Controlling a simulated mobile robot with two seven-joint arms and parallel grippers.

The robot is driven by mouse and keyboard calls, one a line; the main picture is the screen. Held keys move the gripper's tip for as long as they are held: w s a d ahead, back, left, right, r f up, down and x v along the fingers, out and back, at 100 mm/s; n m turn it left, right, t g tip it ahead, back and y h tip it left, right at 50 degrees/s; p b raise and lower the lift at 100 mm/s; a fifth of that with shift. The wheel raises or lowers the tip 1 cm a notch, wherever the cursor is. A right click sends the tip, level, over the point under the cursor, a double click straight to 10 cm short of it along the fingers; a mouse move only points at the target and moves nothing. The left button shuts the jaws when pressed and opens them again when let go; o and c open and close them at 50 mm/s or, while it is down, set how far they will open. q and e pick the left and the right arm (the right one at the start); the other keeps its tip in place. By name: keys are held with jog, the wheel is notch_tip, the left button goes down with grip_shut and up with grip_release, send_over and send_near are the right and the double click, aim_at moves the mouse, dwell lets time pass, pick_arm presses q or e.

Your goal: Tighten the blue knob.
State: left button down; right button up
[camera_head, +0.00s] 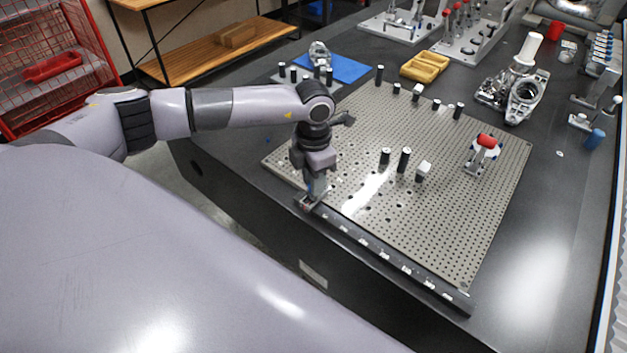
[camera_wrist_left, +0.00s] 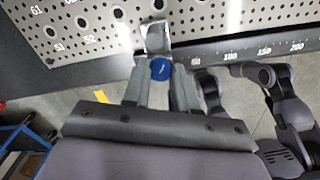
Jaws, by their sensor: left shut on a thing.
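The blue knob (camera_wrist_left: 161,69) shows in the left wrist view, with a pale mark on its face. It sits at the near end of a metal block (camera_wrist_left: 157,38) at the edge of the perforated plate (camera_wrist_left: 205,17). My left gripper (camera_wrist_left: 161,76) has one finger on each side of the knob and is shut on it. In the head view my left gripper (camera_head: 312,202) points down at the plate's near left corner, by the start of a dark rail (camera_head: 390,258). The knob is hidden there behind the gripper. My right gripper is not identifiable in either view.
Black posts (camera_head: 404,160) and a red-topped fixture (camera_head: 485,152) stand on the plate. Yellow trays (camera_head: 425,66) and a blue mat (camera_head: 343,68) lie behind it. A red cart (camera_head: 60,60) and wooden shelves (camera_head: 220,48) stand at the far left. The dark table's right side has bare room.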

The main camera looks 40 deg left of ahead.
pick_arm(q)
jog(key=m+b, duration=0.1)
jog(key=m, duration=0.2)
jog(key=shift+m, duration=0.4)
jog(key=shift+r, duration=0.1)
jog(key=shift+w, duration=0.1)
jog(key=c, duration=1.1)
grip_release()
jog(key=shift+o, duration=1.1)
